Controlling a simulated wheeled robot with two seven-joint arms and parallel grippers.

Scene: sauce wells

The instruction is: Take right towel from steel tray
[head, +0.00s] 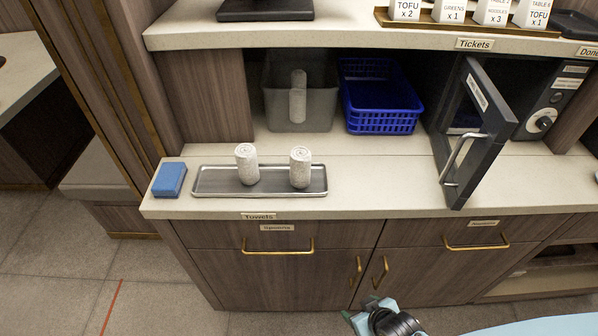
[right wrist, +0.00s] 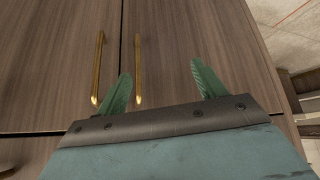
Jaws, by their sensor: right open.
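The steel tray (head: 274,181) lies on the counter at the left of the head view, above the "Towels" label. Two rolled, speckled whitish towels stand upright on it: the left towel (head: 246,164) and the right towel (head: 300,167). My right gripper (head: 368,304) is at the bottom of the head view, low in front of the cabinet doors and well below the tray. In the right wrist view its two green fingers (right wrist: 163,82) are spread apart with nothing between them. My left gripper is not in view.
A blue sponge (head: 169,180) lies left of the tray. A grey bin (head: 300,104) with another roll and blue baskets (head: 380,98) stand behind. An open dark appliance door (head: 478,135) juts over the counter at right. Brass handles (head: 279,250) stick out from the cabinet front.

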